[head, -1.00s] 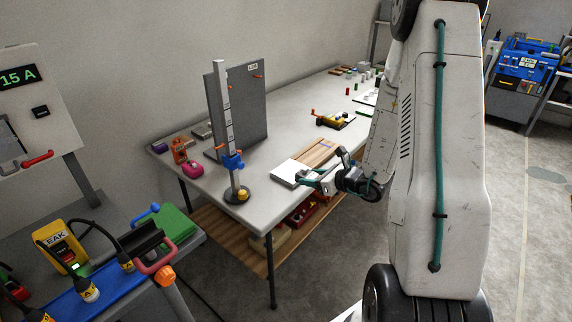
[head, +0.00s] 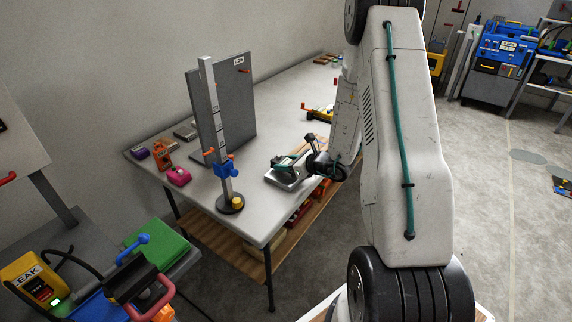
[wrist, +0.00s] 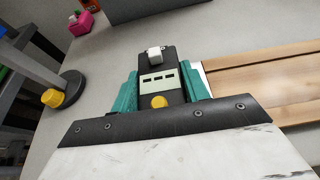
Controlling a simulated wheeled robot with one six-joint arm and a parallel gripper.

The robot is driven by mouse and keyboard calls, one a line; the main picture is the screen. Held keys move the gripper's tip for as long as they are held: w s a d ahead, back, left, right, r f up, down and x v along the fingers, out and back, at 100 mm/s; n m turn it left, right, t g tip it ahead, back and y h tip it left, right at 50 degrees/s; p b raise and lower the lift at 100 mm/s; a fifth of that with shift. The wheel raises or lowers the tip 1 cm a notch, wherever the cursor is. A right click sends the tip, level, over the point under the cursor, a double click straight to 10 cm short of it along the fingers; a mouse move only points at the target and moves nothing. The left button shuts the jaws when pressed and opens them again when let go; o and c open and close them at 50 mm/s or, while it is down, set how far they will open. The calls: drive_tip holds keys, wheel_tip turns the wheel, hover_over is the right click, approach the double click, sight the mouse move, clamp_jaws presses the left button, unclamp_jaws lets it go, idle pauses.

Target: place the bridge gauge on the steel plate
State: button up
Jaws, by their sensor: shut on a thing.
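My gripper (wrist: 160,82) has teal fingers shut on a dark block-shaped device, which I take to be the bridge gauge (wrist: 174,97). It has a pale display strip, a yellow button and a white knob at its far end. In the head view my gripper (head: 284,161) is low over a pale grey plate, probably the steel plate (head: 290,182), near the table's front edge. A thin pale edge beside the gauge in the wrist view may be this plate. I cannot tell whether the gauge touches it. My gripper hides most of the gauge's underside.
A wooden board (wrist: 265,85) lies right of the gauge in the wrist view. A tall post on a round black base (head: 231,205) and an upright grey panel (head: 235,105) stand left of the plate. A pink object (head: 179,176) is further left.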

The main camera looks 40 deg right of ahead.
drive_tip(key=shift+f, duration=0.45)
drive_tip(key=shift+f, duration=0.2)
drive_tip(key=o, duration=1.1)
